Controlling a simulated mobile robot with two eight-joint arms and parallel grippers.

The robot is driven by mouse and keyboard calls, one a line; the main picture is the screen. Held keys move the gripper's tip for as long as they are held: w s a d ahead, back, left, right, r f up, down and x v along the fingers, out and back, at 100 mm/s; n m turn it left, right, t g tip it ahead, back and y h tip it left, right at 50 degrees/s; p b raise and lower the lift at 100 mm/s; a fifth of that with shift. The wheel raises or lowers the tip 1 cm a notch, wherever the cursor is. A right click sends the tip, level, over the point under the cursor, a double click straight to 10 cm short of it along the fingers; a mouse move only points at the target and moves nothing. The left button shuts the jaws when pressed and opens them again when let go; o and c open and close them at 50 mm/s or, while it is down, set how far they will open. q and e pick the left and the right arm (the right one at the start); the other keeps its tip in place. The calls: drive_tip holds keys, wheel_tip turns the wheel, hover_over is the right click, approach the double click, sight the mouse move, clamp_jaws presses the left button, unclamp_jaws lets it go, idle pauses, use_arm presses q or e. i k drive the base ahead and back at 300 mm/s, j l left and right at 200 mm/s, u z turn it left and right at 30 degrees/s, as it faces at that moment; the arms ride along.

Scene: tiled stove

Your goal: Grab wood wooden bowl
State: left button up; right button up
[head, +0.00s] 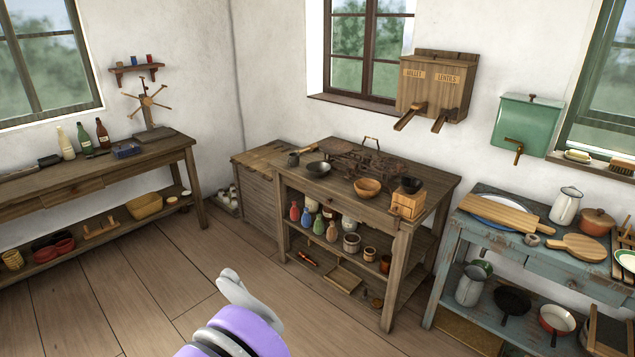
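A round, light-brown wooden bowl (367,188) sits upright on the top of the middle wooden table (345,204), near its front edge. Its open top shows and nothing covers it. Part of one of my arms, purple and grey, shows at the bottom of the head view, well in front of the table and apart from the bowl. My other arm does not show.
Close to the bowl are a wooden box grinder (408,203), a dark balance scale (372,160) and a dark pan (317,169). A blue table (480,238) stands right. The plank floor (150,285) in front is clear.

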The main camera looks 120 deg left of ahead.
sight(366, 189)
drive_tip(key=u, duration=3.9)
drive_tip(key=i+j+u, duration=0.15)
drive_tip(key=i, duration=1.15)
drive_tip(key=i+l+u, duration=0.2)
drive_tip(key=i, duration=1.1)
